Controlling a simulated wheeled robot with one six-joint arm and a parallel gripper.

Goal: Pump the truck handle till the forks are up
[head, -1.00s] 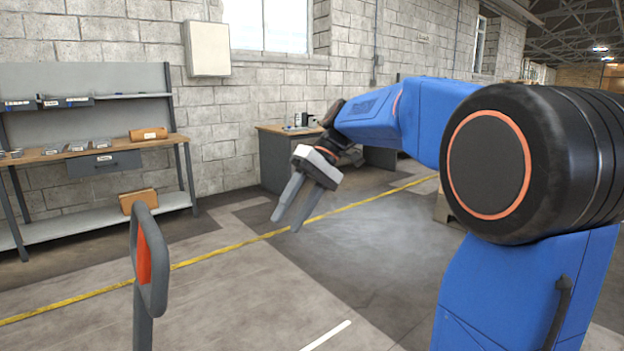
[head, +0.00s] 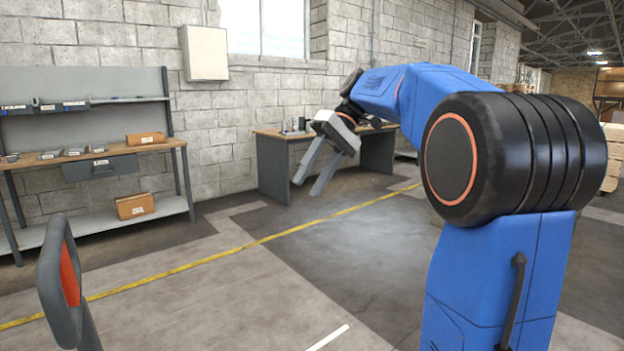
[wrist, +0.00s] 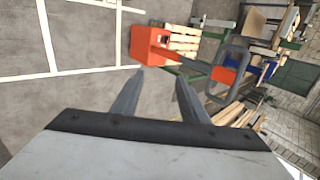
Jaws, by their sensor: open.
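The truck handle (head: 69,275), a grey loop with an orange-red panel, stands at the lower left of the head view. In the wrist view the handle (wrist: 224,75) is at upper right, joined by a shaft to the truck's orange body (wrist: 150,45). My gripper (head: 306,187) is open and empty, held in the air well to the right of the handle in the head view. Its two fingers (wrist: 160,75) point toward the truck in the wrist view and are apart from it. I cannot make out the forks or their height.
A workbench (head: 120,157) with bins stands at the left wall, and a desk (head: 272,165) stands farther back. A yellow floor line (head: 225,253) crosses open floor. In the wrist view, wooden pallets (wrist: 184,42) lie behind the truck.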

